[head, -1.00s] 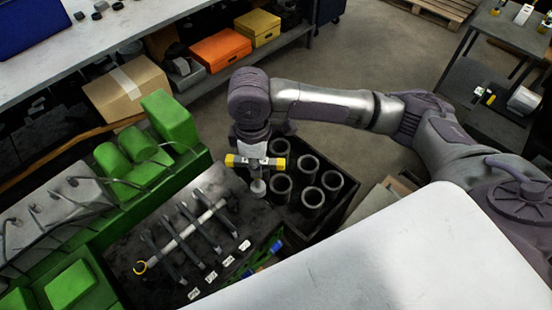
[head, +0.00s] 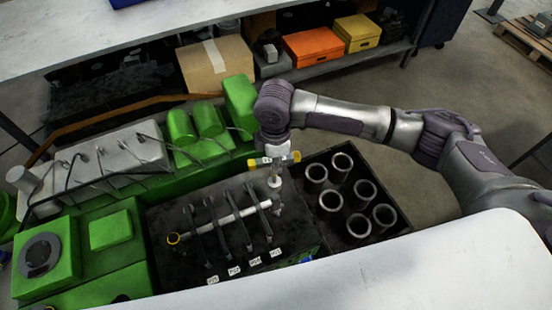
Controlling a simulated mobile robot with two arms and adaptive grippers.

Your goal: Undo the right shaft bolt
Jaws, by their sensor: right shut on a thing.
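My right gripper (head: 276,153) points down and is shut on a tool with a yellow crossbar (head: 290,157) and a pale round lower end (head: 274,182). The tool is upright over the right end of the rocker shaft (head: 228,218). A small grey piece (head: 278,208), perhaps the right shaft bolt, shows just below the tool; I cannot tell whether they touch. The shaft carries several dark rocker arms and lies on a black surface (head: 165,270). My left gripper is not in view.
A black crate (head: 398,205) with several grey cylinder sleeves (head: 331,201) stands just right of the shaft. Green engine parts (head: 110,230) are on the left. Several white labels (head: 234,271) lie in front of the shaft. A shelf with a cardboard box (head: 215,66) is behind.

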